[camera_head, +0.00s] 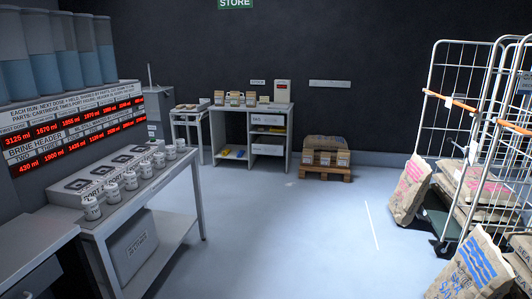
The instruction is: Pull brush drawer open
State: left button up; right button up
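A white workbench (287,132) stands against the back wall, far from me. Its right part has a pale panel with a small label (268,119) just under the top, and another pale front (268,150) lower down. These look like shut drawer fronts, but the labels are too small to read, so I cannot tell which one is the brush drawer. No brush is clearly visible. Neither of my grippers can be made out in this view.
A long bench (152,191) with several white tubs stands at the left, below red displays (75,128). A pallet of sacks (325,158) sits right of the workbench. Wire trolleys (462,95) and leaning sacks (410,190) fill the right. The middle floor (290,230) is clear.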

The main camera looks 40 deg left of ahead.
aim_at(261, 146)
jog(key=i+j+u, duration=0.3)
jog(key=i+j, duration=0.15)
jog(key=i+j+u, duration=0.3)
jog(key=i, duration=0.35)
jog(key=i+j+u, duration=0.3)
jog(key=i, duration=0.3)
jog(key=i+u, duration=0.3)
jog(key=i, duration=4.05)
